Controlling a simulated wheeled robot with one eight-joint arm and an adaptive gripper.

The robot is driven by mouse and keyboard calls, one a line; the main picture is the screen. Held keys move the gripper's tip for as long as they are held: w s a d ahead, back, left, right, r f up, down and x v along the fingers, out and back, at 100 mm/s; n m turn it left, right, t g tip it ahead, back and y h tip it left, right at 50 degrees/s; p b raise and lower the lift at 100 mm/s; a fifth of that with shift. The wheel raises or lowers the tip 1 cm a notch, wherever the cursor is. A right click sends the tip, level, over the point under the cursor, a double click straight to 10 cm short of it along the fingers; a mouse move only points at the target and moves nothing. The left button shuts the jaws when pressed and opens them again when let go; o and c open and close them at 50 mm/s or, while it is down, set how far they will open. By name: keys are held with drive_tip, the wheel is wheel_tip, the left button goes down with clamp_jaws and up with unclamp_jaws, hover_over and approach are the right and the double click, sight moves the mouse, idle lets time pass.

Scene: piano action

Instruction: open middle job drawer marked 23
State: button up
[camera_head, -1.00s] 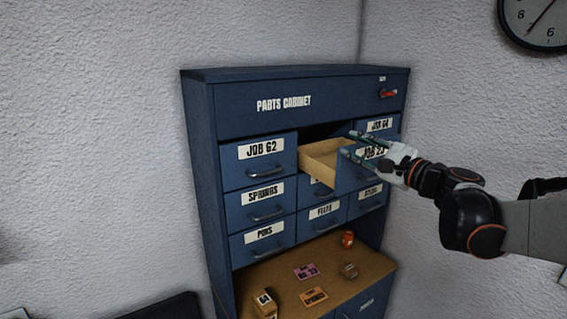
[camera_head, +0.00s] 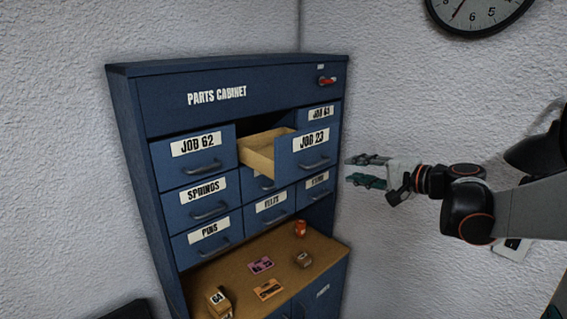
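The drawer marked JOB 23 (camera_head: 300,160) is the middle one of the top row in the blue parts cabinet (camera_head: 150,100). It is pulled well out, and its wooden inside shows behind the front; the part of the inside that I see looks empty. Its dark bar handle (camera_head: 314,164) is free. My gripper (camera_head: 350,171) is to the right of the drawer front, apart from it, with its two teal fingers spread and nothing between them.
The JOB 62 drawer (camera_head: 193,155) and the JOB 64 drawer (camera_head: 321,114) flank it and look shut. Lower drawers are shut too. Several small items, including an orange jar (camera_head: 300,228), stand on the wooden shelf (camera_head: 235,269). A clock (camera_head: 478,12) hangs above right.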

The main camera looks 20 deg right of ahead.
sight(321, 163)
drive_tip(key=p+x, duration=0.1)
drive_tip(key=x, duration=1)
drive_tip(key=shift+w, duration=0.2)
clamp_jaws()
